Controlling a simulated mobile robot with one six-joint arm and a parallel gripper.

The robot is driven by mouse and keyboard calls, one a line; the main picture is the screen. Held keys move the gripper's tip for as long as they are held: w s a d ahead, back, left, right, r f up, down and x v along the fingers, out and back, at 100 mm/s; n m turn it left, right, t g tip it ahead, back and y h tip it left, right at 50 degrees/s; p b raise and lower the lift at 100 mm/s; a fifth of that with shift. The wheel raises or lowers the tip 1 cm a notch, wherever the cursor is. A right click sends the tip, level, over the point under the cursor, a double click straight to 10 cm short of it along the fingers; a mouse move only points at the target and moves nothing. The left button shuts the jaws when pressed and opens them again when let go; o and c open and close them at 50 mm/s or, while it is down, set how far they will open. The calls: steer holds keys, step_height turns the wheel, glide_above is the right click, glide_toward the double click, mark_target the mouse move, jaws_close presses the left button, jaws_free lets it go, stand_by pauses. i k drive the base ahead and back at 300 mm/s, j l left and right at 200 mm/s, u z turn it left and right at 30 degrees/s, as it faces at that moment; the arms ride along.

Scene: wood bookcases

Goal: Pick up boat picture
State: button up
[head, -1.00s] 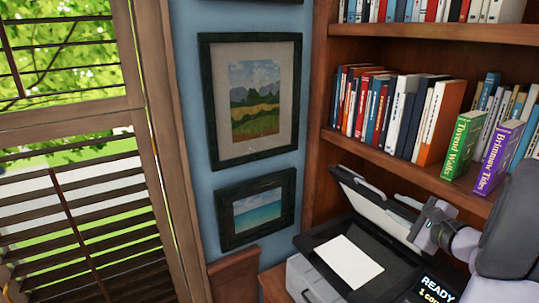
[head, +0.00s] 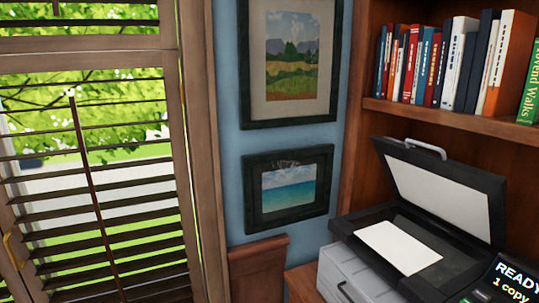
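No boat can be made out in either framed picture in the head view. The lower picture (head: 289,190), in a dark frame, shows blue sea, a pale strip and clouds. The upper picture (head: 291,60), also dark-framed, shows fields, trees and hills, and its top is cut off. Both hang on the blue wall between the window and the bookcase. My gripper is out of view.
A shuttered window (head: 90,180) fills the left side. A printer (head: 375,280) with its scanner lid (head: 440,188) raised and a white sheet (head: 398,247) on it stands lower right. Books (head: 455,62) fill the shelf above. A wooden chair-back-like piece (head: 257,270) stands below the pictures.

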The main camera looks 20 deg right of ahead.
mark_target(409, 255)
steer(key=z, duration=1.3)
steer(key=k, duration=0.05)
